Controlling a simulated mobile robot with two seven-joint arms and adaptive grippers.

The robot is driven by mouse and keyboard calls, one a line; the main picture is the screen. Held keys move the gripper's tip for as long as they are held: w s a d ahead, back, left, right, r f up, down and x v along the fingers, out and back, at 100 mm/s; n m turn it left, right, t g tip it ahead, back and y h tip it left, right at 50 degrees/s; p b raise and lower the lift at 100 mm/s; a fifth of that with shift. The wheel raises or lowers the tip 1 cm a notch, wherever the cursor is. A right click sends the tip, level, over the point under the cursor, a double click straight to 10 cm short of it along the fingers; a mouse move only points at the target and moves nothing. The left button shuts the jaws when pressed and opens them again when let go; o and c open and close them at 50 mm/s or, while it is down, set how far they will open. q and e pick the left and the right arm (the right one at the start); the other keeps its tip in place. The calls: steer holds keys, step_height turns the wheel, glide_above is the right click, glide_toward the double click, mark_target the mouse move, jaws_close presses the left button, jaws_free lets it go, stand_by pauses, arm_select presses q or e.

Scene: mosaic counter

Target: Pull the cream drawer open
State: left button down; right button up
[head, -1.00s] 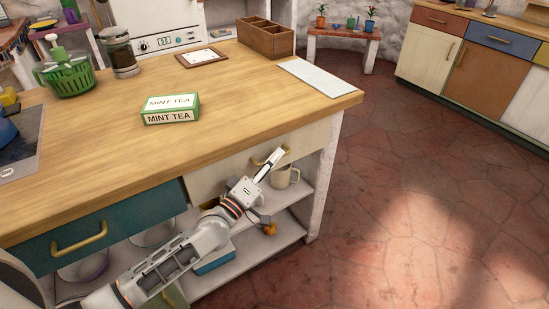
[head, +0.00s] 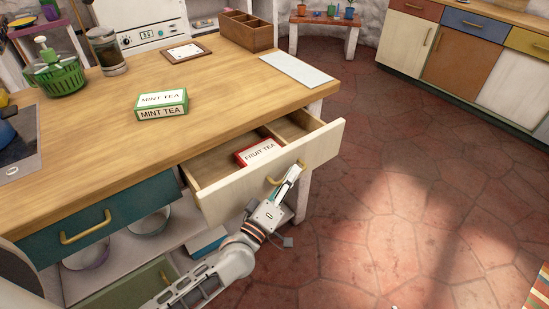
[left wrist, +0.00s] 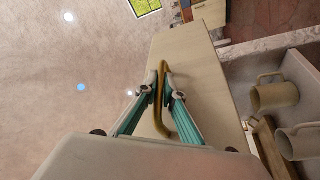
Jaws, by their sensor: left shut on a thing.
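The cream drawer (head: 322,148) stands open under the right part of the wooden counter, pulled out toward me. A red and white fruit tea box (head: 257,152) lies inside it. My left gripper (head: 290,175) is at the drawer front, shut on its brass handle (head: 273,182). In the left wrist view the two fingers of my left gripper (left wrist: 163,90) close around the handle (left wrist: 161,110), with the cream drawer front (left wrist: 205,85) behind it. My right gripper is not in view.
A mint tea box (head: 162,105) lies on the counter (head: 110,150). A teal drawer (head: 100,215) to the left is shut. Mugs (left wrist: 275,95) stand on the shelf below, seen in the left wrist view. The red floor (head: 400,190) to the right is clear.

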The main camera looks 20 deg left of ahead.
arm_select(q)
steer(key=s+d+p, duration=0.1)
steer(key=s+d, duration=0.7)
steer(key=d, duration=0.2)
steer(key=shift+d+p, duration=0.15)
steer(key=shift+p, duration=0.25)
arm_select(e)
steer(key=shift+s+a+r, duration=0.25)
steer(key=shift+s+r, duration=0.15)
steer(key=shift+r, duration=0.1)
arm_select(q)
steer(key=c, duration=2.4)
jaws_free()
steer(key=shift+c, duration=0.2)
steer(key=shift+s, duration=0.15)
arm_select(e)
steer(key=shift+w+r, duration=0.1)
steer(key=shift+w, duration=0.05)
arm_select(q)
steer(key=v, duration=1.2)
